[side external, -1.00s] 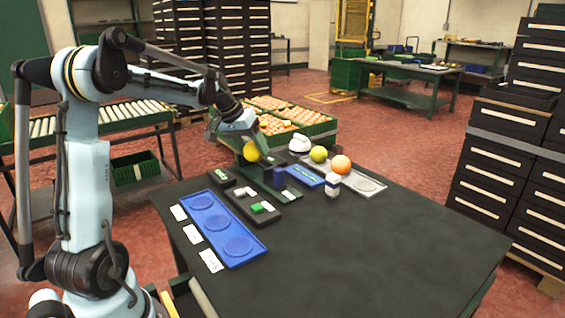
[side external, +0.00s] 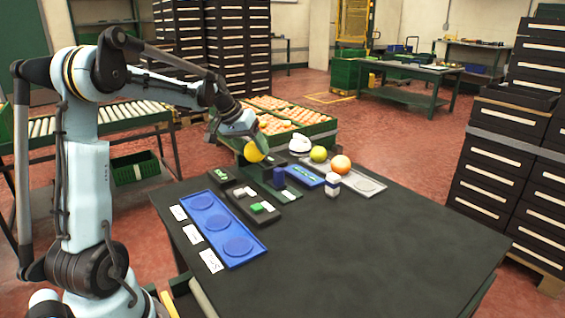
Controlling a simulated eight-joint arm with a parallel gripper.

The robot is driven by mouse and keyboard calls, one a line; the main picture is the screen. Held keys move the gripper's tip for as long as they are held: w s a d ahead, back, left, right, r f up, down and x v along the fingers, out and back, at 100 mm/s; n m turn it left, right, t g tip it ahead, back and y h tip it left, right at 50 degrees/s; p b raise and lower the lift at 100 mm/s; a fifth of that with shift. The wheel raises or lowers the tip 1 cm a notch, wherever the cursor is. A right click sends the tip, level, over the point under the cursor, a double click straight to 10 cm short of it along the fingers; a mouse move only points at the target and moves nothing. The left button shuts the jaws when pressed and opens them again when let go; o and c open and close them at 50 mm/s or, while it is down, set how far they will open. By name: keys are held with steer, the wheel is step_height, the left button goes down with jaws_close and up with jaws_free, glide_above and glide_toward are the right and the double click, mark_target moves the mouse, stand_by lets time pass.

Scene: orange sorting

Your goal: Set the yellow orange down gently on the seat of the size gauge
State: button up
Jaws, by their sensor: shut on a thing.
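The yellow orange (side external: 252,153) is held by my gripper (side external: 257,146) at the far left part of the dark table. The fingers are small here and partly hidden by the orange. The likely size gauge is a dark green plate with an upright blue block (side external: 279,178), just below and right of the orange. Its seat is not clear to see, and I cannot tell whether the orange touches anything below it.
A blue tray (side external: 259,251) with round recesses lies in front, beside white cards. Dark trays (side external: 264,220) hold small blocks. A yellow-green fruit (side external: 319,154), an orange one (side external: 340,164), a white dome (side external: 299,145) and a small bottle (side external: 332,187) stand right. The table's (side external: 385,240) front right is clear.

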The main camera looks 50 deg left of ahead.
steer(key=shift+s+a+f, duration=0.2)
steer(key=shift+s+f, duration=0.05)
steer(key=shift+f, duration=0.25)
steer(key=shift+s+a+f, duration=0.2)
steer(key=shift+s+f, duration=0.05)
steer(key=shift+f, duration=0.25)
steer(key=o, duration=1)
steer(key=shift+c, duration=0.8)
steer(key=shift+o, duration=0.3)
steer(key=shift+r, duration=1.3)
steer(key=shift+o, duration=0.6)
steer(key=shift+r, duration=0.25)
steer(key=shift+w+d+r, duration=0.1)
steer(key=shift+r, duration=2.4)
